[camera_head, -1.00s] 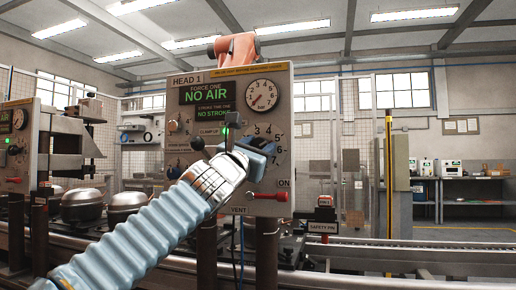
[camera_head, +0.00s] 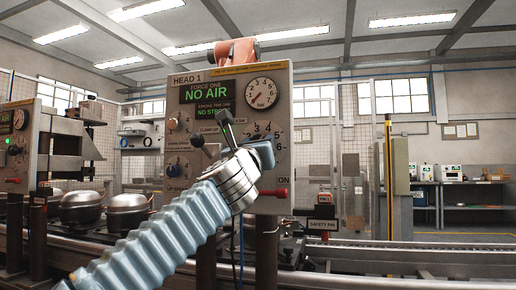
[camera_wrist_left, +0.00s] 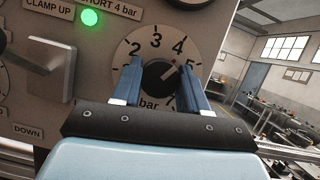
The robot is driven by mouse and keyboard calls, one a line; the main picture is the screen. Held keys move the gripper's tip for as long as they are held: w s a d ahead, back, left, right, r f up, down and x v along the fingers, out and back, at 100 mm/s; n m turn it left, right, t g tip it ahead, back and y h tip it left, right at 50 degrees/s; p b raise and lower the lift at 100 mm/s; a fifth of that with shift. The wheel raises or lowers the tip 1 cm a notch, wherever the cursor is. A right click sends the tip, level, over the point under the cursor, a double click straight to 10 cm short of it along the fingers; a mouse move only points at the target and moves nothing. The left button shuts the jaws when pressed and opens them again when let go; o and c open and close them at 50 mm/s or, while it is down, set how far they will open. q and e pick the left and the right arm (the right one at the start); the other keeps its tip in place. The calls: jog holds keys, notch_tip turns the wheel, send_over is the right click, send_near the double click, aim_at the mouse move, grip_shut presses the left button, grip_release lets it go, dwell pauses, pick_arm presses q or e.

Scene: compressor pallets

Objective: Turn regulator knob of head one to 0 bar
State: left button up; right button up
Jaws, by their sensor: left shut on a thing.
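The head one panel (camera_head: 181,99) faces me. Its regulator dial (camera_head: 268,129) is partly hidden behind my left gripper (camera_head: 262,156). In the left wrist view the round dial (camera_wrist_left: 124,51) shows numbers 2 to 5, with lower ones partly covered. The dark regulator knob (camera_wrist_left: 157,76) is at its centre. A small red mark on the knob points to the upper right, between 4 and 5. The two blue fingers of my left gripper (camera_wrist_left: 160,80) stand either side of the knob, shut on it. My right gripper is not in view.
A red-handled valve (camera_head: 274,192) is just below my gripper. A clamp lever (camera_wrist_left: 53,67) and lit green lamp (camera_wrist_left: 90,17) are left of the dial.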

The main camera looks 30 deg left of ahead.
pick_arm(q)
jog(key=shift+r+n+g+h+p, duration=0.1)
jog(key=shift+n+g+h+p, duration=0.95)
jog(key=shift+n, duration=4.55)
jog(key=shift+n+g+h+p, duration=0.1)
jog(key=shift+n+g+p, duration=1.9)
jog(key=shift+n, duration=3.6)
jog(key=shift+r+n+g+h+p, duration=0.1)
jog(key=shift+n+g+h+p, duration=0.95)
jog(key=shift+n, duration=4.55)
jog(key=shift+y+p, duration=0.4)
jog(key=shift+p, duration=0.4)
jog(key=o, duration=1.1)
jog(key=shift+c, duration=0.2)
